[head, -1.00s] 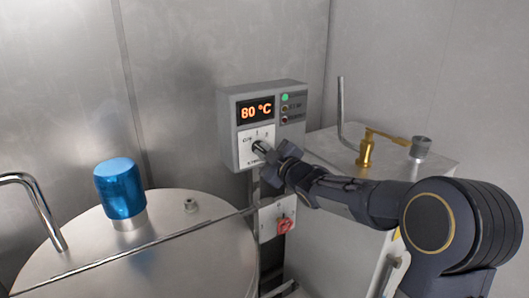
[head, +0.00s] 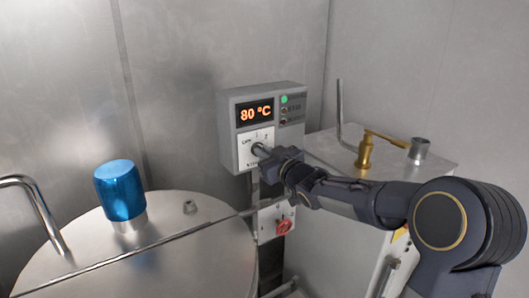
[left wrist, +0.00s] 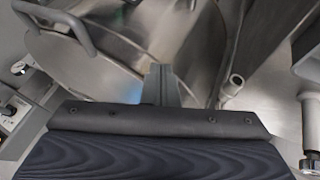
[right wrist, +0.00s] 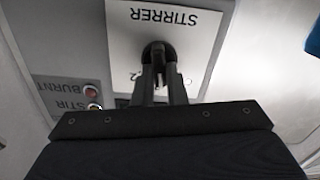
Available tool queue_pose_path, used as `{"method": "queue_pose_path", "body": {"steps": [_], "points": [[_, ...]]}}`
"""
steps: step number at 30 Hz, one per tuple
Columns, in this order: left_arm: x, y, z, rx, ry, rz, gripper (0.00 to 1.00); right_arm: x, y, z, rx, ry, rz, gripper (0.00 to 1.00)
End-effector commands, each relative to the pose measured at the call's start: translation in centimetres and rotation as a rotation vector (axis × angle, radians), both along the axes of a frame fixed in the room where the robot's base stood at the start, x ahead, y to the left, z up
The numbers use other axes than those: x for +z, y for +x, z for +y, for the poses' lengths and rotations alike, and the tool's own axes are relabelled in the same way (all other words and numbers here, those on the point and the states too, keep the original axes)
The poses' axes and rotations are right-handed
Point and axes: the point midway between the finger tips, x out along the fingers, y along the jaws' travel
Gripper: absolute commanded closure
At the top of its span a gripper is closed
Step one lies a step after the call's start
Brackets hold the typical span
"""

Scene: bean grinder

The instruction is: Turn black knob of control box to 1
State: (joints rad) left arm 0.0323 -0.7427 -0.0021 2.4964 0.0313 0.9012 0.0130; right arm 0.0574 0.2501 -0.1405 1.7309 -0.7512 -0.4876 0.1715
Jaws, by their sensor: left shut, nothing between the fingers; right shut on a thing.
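The grey control box (head: 230,150) with an orange "80 °C" display is mounted on the wall in the head view. Its black knob (right wrist: 157,52) sits on a white plate (right wrist: 205,45) marked "STIRRER" in the right wrist view. My right gripper (head: 264,151) reaches the knob from the right and is shut on it. The fingers hide part of the knob, and its exact pointing is hard to tell. A "2" mark shows beside the knob. My left gripper (left wrist: 160,80) is shut and empty, away from the box, above metal vessel parts.
A steel tank lid (head: 180,250) with a blue cap (head: 119,188) stands at the left. A red switch (head: 284,226) is below the box. A metal cabinet with a brass valve (head: 366,152) stands to the right, behind my right arm.

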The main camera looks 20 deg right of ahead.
Motion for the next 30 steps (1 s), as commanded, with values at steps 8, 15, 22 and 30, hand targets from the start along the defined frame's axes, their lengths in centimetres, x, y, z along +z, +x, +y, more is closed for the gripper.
{"method": "queue_pose_path", "body": {"steps": [8,15,22,30], "points": [[0.41,0.00,0.00,0.000,0.000,0.000,1.00,-0.07,0.00,-0.15,-0.002,0.138,0.022,1.00],[0.51,0.00,0.00,0.000,0.000,0.000,1.00,-0.10,0.01,-0.14,-0.001,0.186,0.029,1.00],[0.50,0.00,0.00,0.000,0.000,0.000,1.00,-0.13,0.01,-0.14,-0.001,0.192,0.030,1.00],[0.50,0.00,0.00,0.000,0.000,0.000,1.00,-0.14,0.01,-0.13,-0.001,0.191,0.030,0.77]]}}
